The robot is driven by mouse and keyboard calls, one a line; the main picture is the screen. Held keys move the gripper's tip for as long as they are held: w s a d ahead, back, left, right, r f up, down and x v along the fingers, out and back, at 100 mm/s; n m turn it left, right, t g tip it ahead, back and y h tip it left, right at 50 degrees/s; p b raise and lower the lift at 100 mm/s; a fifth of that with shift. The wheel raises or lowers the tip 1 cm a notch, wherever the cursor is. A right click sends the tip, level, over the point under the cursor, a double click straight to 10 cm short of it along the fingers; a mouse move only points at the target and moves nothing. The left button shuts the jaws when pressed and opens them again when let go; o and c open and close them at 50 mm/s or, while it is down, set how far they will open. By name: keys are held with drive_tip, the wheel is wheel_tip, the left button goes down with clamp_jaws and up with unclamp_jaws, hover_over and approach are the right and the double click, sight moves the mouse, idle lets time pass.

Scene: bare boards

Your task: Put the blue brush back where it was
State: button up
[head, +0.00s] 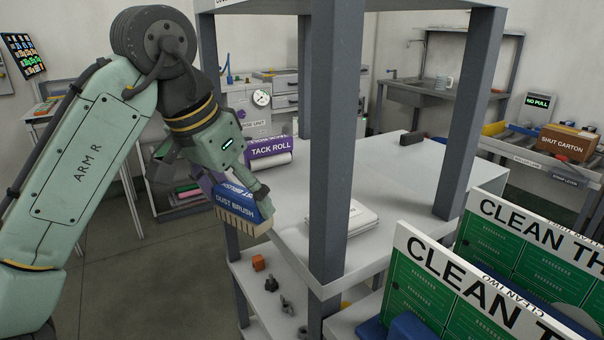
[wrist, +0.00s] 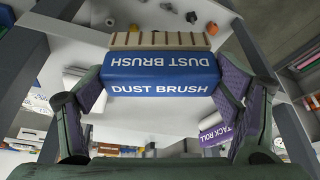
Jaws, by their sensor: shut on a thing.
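The blue dust brush (head: 232,203), with white lettering and pale bristles, is held in my gripper (head: 233,186) at the left side of a grey shelf unit. It is off any surface, about level with the white upper board (head: 300,195), its bristles pointing down and slightly tilted. In the wrist view the brush (wrist: 160,76) lies across between the two purple-padded fingers of my gripper (wrist: 165,88). The far side of the brush is hidden.
On the upper board are a purple tack roll (head: 268,148), a white folded stack (head: 340,218) and a dark block (head: 412,138). Grey posts (head: 337,130) stand at the corners. Several small parts, including an orange block (head: 258,263), lie on the lower shelf. The board's middle is clear.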

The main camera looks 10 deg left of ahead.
drive_tip(key=w+d, duration=0.1)
drive_tip(key=w, duration=0.2)
drive_tip(key=w+d+p, duration=0.1)
drive_tip(key=w+d, duration=0.1)
drive_tip(key=w, duration=0.2)
drive_tip(key=w+d+p, duration=0.1)
drive_tip(key=w, duration=0.2)
drive_tip(key=shift+w+d, duration=0.2)
drive_tip(key=w, duration=0.1)
drive_tip(key=w+d, duration=0.1)
drive_tip(key=w+p, duration=0.1)
drive_tip(key=w, duration=0.1)
drive_tip(key=shift+d+r, duration=0.15)
drive_tip(key=shift+d, duration=0.2)
drive_tip(key=shift+s+a+f, duration=0.1)
drive_tip(key=shift+f, duration=0.8)
drive_tip(key=shift+f, duration=0.15)
drive_tip(key=o, duration=1)
drive_tip(key=shift+o, duration=0.2)
